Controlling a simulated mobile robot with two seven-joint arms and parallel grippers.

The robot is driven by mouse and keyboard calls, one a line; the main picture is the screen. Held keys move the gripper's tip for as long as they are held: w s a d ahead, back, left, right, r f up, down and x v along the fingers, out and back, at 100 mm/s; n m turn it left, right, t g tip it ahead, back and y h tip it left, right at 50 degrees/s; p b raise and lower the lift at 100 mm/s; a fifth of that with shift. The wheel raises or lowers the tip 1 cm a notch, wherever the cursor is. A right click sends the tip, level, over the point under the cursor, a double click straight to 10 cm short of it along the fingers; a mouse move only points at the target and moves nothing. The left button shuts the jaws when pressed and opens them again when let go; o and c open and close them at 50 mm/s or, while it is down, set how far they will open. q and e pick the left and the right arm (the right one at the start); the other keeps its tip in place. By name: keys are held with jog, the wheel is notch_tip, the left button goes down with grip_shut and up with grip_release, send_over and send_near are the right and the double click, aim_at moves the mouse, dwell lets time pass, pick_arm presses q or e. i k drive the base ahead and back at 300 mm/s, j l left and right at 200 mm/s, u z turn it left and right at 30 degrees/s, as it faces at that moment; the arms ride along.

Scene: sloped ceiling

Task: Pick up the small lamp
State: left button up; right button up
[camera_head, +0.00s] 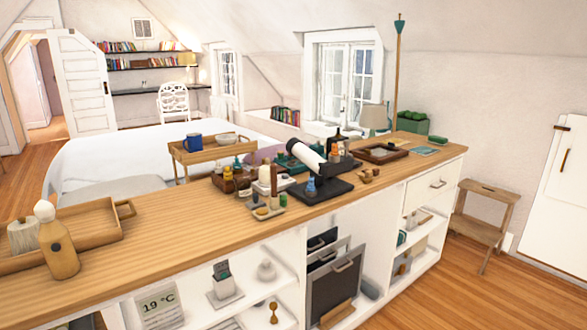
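A small lamp (375,117) with a grey-beige shade stands at the back edge of the long wooden counter (130,240), right of the window. Its lower part is hard to make out behind the items in front. A second lamp (187,60) with a yellowish shade shows far back by the wall shelves. Neither of my grippers is in view.
A white telescope-like tube (306,154), small bottles and trays crowd the counter's middle. A brown tray (382,153) lies in front of the lamp, with a green box (412,123) to its right. A wooden step stool (482,222) stands right of the counter; floor there is clear.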

aim_at(64, 264)
jog(key=u, duration=1.4)
